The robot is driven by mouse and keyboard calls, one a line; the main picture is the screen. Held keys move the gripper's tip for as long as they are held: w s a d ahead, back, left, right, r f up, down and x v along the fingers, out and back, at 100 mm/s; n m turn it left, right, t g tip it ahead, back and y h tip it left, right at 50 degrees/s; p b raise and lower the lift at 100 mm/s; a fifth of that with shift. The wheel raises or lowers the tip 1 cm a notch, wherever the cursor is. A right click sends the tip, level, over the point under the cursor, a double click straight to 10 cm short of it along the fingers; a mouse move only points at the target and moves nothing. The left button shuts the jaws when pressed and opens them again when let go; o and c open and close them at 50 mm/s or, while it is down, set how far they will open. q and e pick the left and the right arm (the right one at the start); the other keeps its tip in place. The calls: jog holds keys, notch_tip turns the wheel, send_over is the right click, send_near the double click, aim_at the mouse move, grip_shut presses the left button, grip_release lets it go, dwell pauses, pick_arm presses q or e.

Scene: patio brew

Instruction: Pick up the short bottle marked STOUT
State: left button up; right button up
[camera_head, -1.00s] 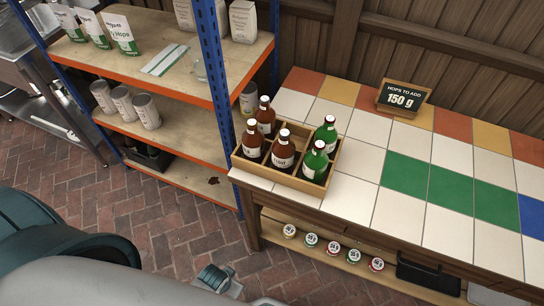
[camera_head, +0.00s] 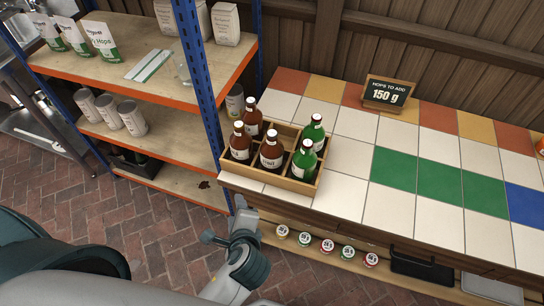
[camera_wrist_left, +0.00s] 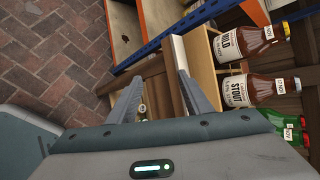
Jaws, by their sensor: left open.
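The brown STOUT bottle (camera_head: 271,154) stands in the front middle of a wooden crate (camera_head: 283,182). In the left wrist view the STOUT bottle (camera_wrist_left: 257,90) shows its white label, between a brown bottle marked MILD (camera_wrist_left: 252,42) and a green bottle (camera_wrist_left: 288,123). In the head view another brown bottle (camera_head: 240,144) stands to its left and a green bottle (camera_head: 304,158) to its right. My left gripper (camera_head: 240,204) is low in front of the crate, apart from the bottles. In the wrist view its fingers (camera_wrist_left: 158,72) are spread and empty. My right gripper is out of view.
The crate sits at the left end of a tiled counter (camera_head: 340,190). A blue shelf post (camera_head: 200,90) stands close on its left. A small sign (camera_head: 388,93) stands on the counter.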

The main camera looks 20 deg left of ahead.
pick_arm(q)
jog(key=w+d+r+m+t+y, duration=0.2)
jog(key=w+d+r+m+t, duration=0.25)
jog(key=r+m, duration=0.35)
jog(key=m+t, duration=0.3)
jog(key=m, duration=0.3)
send_near(274, 137)
jog(key=s, duration=0.2)
jog(key=shift+d, duration=0.45)
jog(key=shift+w, duration=0.15)
jog(key=p+x, duration=0.3)
jog(key=x, duration=0.7)
jog(key=shift+w+a+p, duration=0.25)
jog(key=shift+w+p, duration=0.05)
jog(key=shift+w, duration=0.05)
jog(key=shift+w+a+f, duration=0.1)
jog(key=shift+w+a, duration=0.2)
jog(key=shift+w, duration=0.25)
